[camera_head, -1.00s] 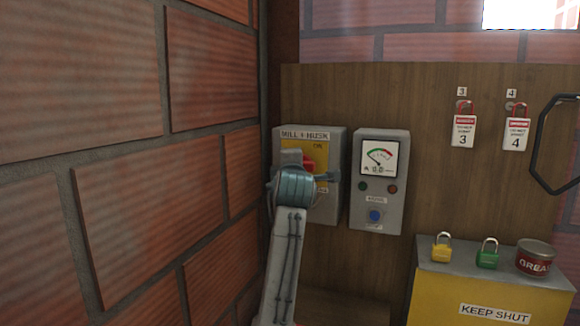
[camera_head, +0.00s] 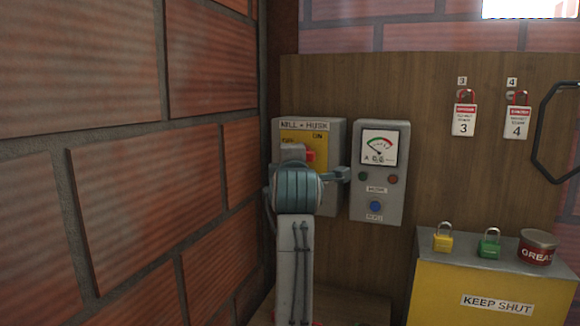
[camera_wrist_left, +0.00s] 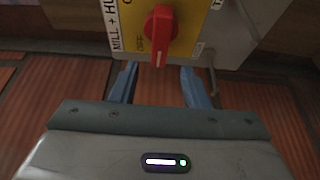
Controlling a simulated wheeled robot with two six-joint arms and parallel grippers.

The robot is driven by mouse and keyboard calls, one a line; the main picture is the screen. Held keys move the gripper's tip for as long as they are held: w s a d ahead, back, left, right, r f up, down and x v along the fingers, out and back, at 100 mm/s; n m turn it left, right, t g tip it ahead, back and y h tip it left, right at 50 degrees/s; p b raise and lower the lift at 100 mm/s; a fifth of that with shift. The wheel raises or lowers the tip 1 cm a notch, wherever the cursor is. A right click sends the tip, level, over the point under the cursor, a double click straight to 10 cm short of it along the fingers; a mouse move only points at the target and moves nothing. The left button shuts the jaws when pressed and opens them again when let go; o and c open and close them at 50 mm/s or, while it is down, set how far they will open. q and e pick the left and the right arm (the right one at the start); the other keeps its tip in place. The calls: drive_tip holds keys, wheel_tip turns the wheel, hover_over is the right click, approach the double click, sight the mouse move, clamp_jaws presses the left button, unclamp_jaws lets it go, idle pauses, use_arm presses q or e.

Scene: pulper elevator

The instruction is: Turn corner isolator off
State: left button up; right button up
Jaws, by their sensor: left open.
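The corner isolator is a grey box (camera_head: 335,135) labelled MILL + HUSK, with a yellow plate, on the wooden board by the brick corner. Its red handle (camera_head: 310,156) is mostly hidden behind my left gripper in the head view. In the left wrist view the red handle (camera_wrist_left: 160,35) shows clearly, its white-marked end pointing toward my gripper; OFF is printed beside it. My left gripper (camera_wrist_left: 160,80) is open, its blue fingers spread either side of the handle's line, just short of it, with nothing between them. My right gripper is not in view.
A grey meter box (camera_head: 378,205) with a dial, lamps and a blue button stands close right of the isolator. The brick wall (camera_head: 130,190) is close on the left. A yellow KEEP SHUT box (camera_head: 440,290) carries padlocks and a grease tin (camera_head: 537,248).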

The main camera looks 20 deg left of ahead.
use_arm(q)
drive_tip(key=v, duration=0.2)
drive_tip(key=shift+s+d, duration=0.1)
drive_tip(key=shift+s, duration=0.25)
